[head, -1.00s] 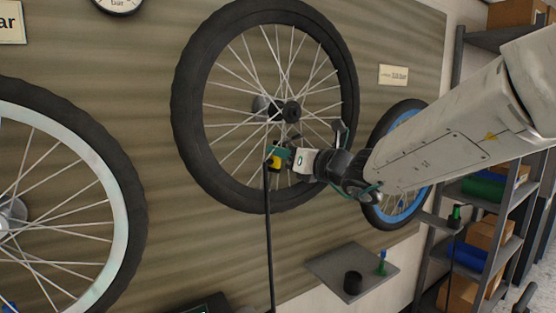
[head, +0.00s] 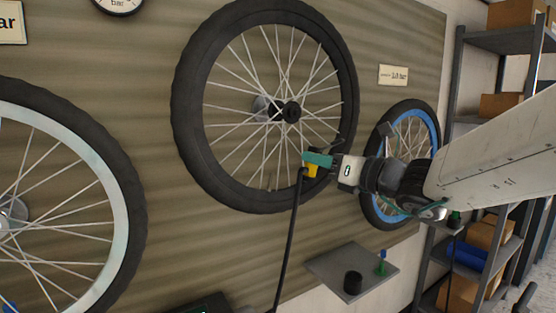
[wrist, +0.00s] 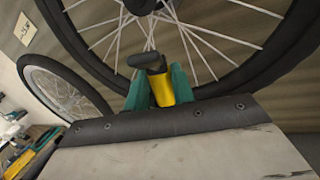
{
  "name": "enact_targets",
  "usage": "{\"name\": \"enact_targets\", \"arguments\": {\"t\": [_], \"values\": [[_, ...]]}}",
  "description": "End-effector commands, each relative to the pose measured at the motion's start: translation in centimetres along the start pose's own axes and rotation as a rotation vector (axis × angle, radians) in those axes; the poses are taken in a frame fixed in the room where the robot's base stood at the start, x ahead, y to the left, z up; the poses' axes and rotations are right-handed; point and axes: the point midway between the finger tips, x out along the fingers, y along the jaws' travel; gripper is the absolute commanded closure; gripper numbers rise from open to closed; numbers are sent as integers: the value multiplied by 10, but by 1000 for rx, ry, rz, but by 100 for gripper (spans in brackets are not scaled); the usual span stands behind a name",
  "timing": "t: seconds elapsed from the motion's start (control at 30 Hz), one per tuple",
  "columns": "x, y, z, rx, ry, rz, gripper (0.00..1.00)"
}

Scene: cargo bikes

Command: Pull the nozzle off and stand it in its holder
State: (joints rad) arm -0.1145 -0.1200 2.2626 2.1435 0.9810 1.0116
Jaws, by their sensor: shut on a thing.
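My gripper (head: 316,162) is shut on the yellow nozzle (head: 310,171), in front of the lower right rim of the middle wheel (head: 190,120). A black hose (head: 287,245) hangs from the nozzle. In the wrist view the nozzle (wrist: 162,88) sits between the teal fingers, its black head turned toward the wheel. I cannot tell whether it touches the wheel.
A white-rimmed wheel (head: 118,180) is at the left and a blue-rimmed wheel (head: 432,125) behind my arm. A shelving rack (head: 450,90) with boxes stands at the right. The space between the middle wheel and the small shelf is clear.

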Motion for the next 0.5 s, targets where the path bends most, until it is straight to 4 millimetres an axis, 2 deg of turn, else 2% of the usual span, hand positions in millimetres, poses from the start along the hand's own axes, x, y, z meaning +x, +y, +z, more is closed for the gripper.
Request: {"name": "enact_targets", "arguments": {"t": [0.2, 0.5], "values": [[-17, 0, 2, -1, 0, -1, 95], [-19, 1, 1, -1, 0, 1, 95]]}}
